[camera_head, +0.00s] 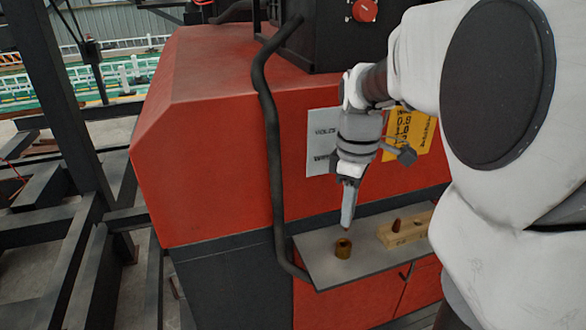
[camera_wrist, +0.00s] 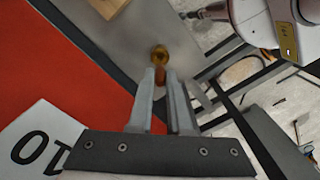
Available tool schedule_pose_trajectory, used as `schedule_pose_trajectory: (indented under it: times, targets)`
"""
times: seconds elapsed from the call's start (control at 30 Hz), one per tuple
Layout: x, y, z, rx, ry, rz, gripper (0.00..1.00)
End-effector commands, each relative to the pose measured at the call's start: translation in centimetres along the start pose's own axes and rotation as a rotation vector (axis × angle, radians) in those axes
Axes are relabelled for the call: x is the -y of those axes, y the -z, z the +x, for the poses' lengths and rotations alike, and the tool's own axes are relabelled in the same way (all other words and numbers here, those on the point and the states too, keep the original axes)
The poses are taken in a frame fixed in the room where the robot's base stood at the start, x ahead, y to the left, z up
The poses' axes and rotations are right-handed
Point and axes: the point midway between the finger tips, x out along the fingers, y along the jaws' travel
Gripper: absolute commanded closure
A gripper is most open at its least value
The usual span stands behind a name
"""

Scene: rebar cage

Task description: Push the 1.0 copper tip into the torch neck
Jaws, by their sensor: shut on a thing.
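A short brass cylinder with an open top, which looks like the torch neck (camera_head: 343,249), stands upright on the grey shelf; it also shows in the wrist view (camera_wrist: 159,53). My gripper (camera_head: 347,224) points down just above it. In the wrist view my gripper's fingers (camera_wrist: 160,80) are closed around a small copper tip (camera_wrist: 160,75). The tip's lower end is close to the brass opening; I cannot tell whether they touch. The fingers hide most of the tip in the head view.
The grey shelf (camera_head: 310,262) juts from the red machine (camera_head: 210,130). A wooden block (camera_head: 412,230) with another copper-coloured piece (camera_head: 397,226) sits right of the brass cylinder. A black hose (camera_head: 273,150) hangs left of the shelf. White and yellow signs are behind my gripper.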

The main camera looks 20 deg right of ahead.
Motion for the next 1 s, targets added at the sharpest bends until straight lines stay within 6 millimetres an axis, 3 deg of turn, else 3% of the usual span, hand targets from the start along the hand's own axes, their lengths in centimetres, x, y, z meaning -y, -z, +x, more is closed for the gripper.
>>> schedule_pose_trajectory:
  times: [0.1,0.3,1.0]
  targets:
    - [0.0,0.0,1.6,0.000,0.001,0.000,1.00]
    - [0.0,0.0,2.6,0.000,0.000,0.000,1.00]
    - [0.0,0.0,2.6,0.000,0.000,0.000,1.00]
